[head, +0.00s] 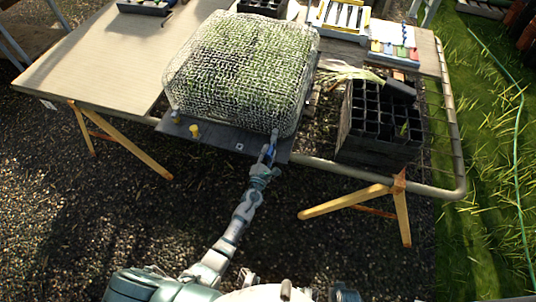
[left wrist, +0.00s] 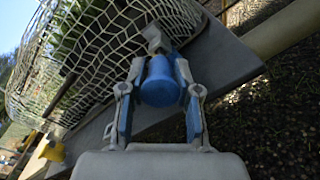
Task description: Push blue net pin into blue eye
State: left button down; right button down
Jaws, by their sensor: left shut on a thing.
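The blue net pin (left wrist: 161,82) is between the two fingers of my left gripper (left wrist: 160,100). The gripper is shut on its round blue knob. In the head view my left gripper (head: 265,163) is at the front edge of the dark board, by the net's near right corner. The pin's far end points at the net; a pale grey piece (left wrist: 153,38) shows just beyond the knob. I cannot tell a blue eye apart there, nor whether the pin is in it. The white net (head: 240,72) covers green seedlings. My right gripper is not in view.
The dark board (head: 225,143) carries a yellow pin (head: 194,130) at its front left. A black cell tray (head: 378,125) stands to the right, close to the gripper's side. The table's left part (head: 100,70) is clear. A metal rail (head: 440,193) runs round the right.

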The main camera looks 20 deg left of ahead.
pick_arm(q)
jog(key=shift+w, duration=0.9)
jog(key=c, duration=0.7)
grip_release()
jog(key=shift+c, duration=0.2)
